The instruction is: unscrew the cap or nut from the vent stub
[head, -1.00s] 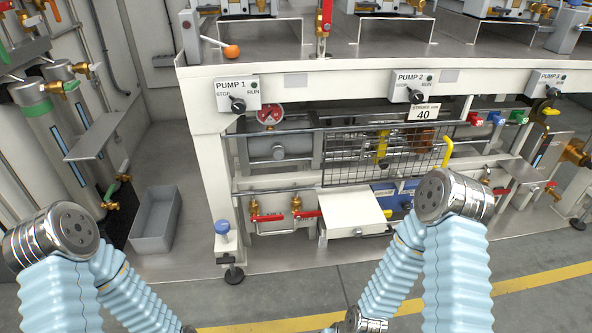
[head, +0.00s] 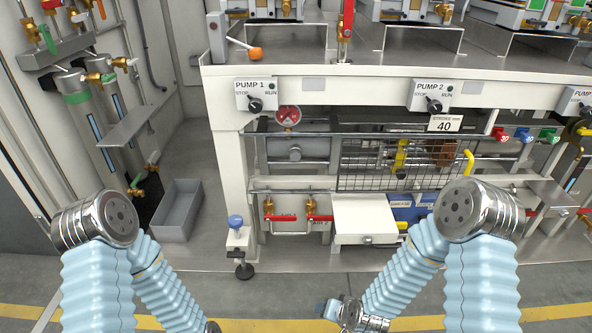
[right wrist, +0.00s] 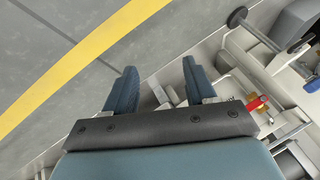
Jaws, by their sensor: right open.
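I cannot clearly pick out a vent stub with a cap or nut. Two brass valves with red levers, a left one (head: 268,206) and a right one (head: 310,206), sit low under the bench. My right gripper (head: 328,309) shows only partly at the bottom of the head view, in front of the bench. In the right wrist view my right gripper (right wrist: 159,72) is open and empty, its two blue fingers apart. A red lever (right wrist: 257,102) lies right of its fingers there. Of my left arm only the links show; its gripper is out of view.
A blue knob (head: 235,221) tops a white bracket by the bench's front leg. A white box (head: 365,218) juts out right of the valves. A grey bin (head: 178,210) stands on the floor at left. The floor before the bench is clear, with a yellow line (head: 250,325).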

